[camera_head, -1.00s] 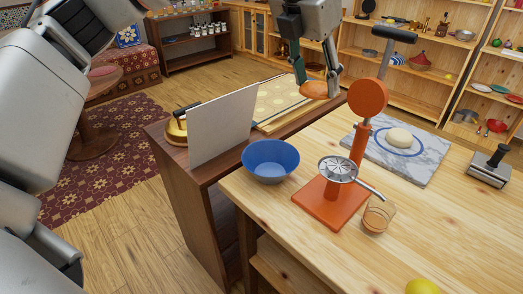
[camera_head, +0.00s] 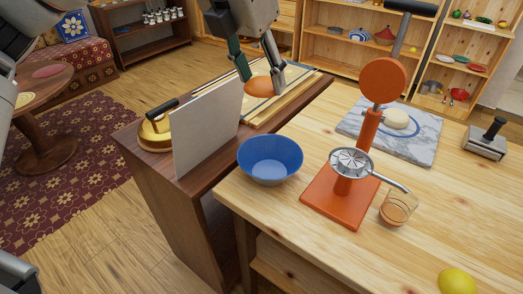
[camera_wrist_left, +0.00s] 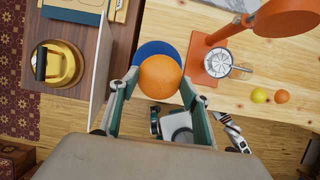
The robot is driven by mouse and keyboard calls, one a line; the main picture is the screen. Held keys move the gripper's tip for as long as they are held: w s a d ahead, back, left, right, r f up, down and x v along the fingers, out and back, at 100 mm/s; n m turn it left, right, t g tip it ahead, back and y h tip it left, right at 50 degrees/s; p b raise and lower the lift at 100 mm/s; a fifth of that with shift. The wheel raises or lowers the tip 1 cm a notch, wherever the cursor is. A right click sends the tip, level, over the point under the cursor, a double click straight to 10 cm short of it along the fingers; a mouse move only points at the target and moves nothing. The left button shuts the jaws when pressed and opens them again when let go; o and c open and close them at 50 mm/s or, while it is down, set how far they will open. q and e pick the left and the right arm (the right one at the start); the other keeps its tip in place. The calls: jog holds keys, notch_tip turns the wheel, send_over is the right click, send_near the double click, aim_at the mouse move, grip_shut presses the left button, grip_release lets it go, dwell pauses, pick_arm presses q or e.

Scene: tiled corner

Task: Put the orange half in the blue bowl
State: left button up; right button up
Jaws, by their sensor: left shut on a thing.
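In the left wrist view the blue bowl (camera_wrist_left: 150,50) is partly hidden behind the orange half.
An orange citrus press (camera_head: 341,196) stands just right of the bowl, with a glass (camera_head: 397,207) beside it. A pale upright panel (camera_head: 205,133) stands left of the bowl. A marble slab (camera_head: 425,143) with dough lies behind. A yellow fruit (camera_head: 457,281) lies at the front.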

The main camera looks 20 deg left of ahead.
pick_arm(q)
notch_tip(320, 180, down, 20)
jog(key=shift+f+b, duration=0.1)
jog(key=shift+b, duration=0.3)
dwell(0.3)
jog(key=shift+f, duration=0.3)
jog(key=shift+f+b, duration=0.2)
jog(key=shift+b, duration=0.2)
jog(key=shift+f, duration=0.1)
jog(key=o, duration=1.2)
jog(key=shift+o, duration=0.2)
